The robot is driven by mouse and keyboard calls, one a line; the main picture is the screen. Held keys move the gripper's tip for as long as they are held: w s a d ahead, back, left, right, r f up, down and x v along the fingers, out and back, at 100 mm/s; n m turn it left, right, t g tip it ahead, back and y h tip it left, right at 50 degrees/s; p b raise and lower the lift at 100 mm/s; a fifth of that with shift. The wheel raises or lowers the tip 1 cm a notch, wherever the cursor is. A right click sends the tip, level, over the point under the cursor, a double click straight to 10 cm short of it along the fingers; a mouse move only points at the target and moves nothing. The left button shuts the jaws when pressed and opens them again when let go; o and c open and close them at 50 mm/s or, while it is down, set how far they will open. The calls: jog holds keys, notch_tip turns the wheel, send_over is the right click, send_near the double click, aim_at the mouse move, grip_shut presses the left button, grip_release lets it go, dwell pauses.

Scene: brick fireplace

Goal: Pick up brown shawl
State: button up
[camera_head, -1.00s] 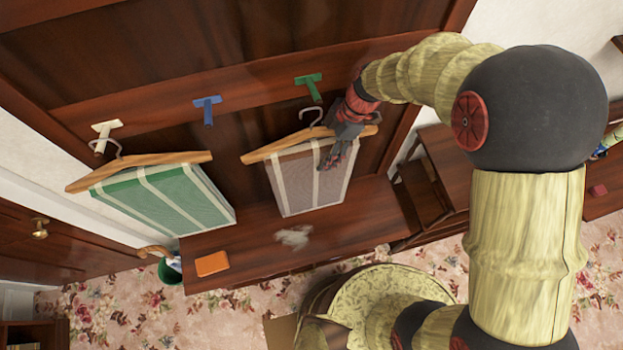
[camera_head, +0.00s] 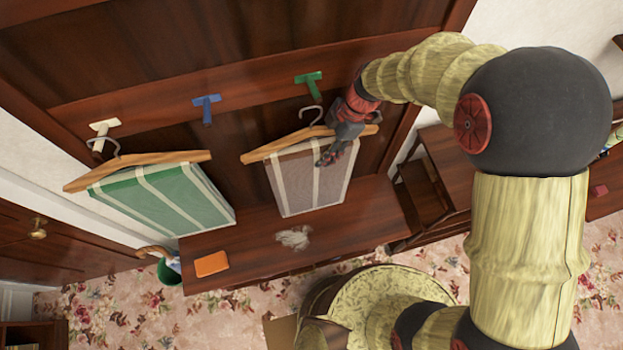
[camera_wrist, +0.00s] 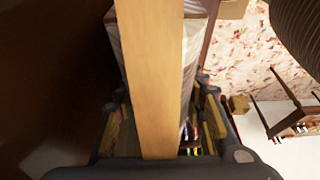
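The brown shawl (camera_head: 305,180), greyish brown with pale stripes, hangs folded over a wooden hanger (camera_head: 262,152) below the green hook (camera_head: 308,84). My gripper (camera_head: 328,158) is at the right part of this hanger, in front of the shawl's upper right. In the wrist view the hanger's wooden bar (camera_wrist: 155,70) runs between my fingers (camera_wrist: 163,95), with a strip of the shawl (camera_wrist: 190,60) beyond it. A gap seems to show right of the bar; whether the fingers grip it is unclear.
A green striped shawl (camera_head: 165,200) hangs on another hanger by the white hook (camera_head: 103,132). The blue hook (camera_head: 207,106) is free. A wooden bench (camera_head: 345,228) below holds an orange item (camera_head: 211,263) and a pale tuft (camera_head: 294,238). A chair (camera_head: 425,195) stands right.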

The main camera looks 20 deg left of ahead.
grip_shut()
dwell(0.7)
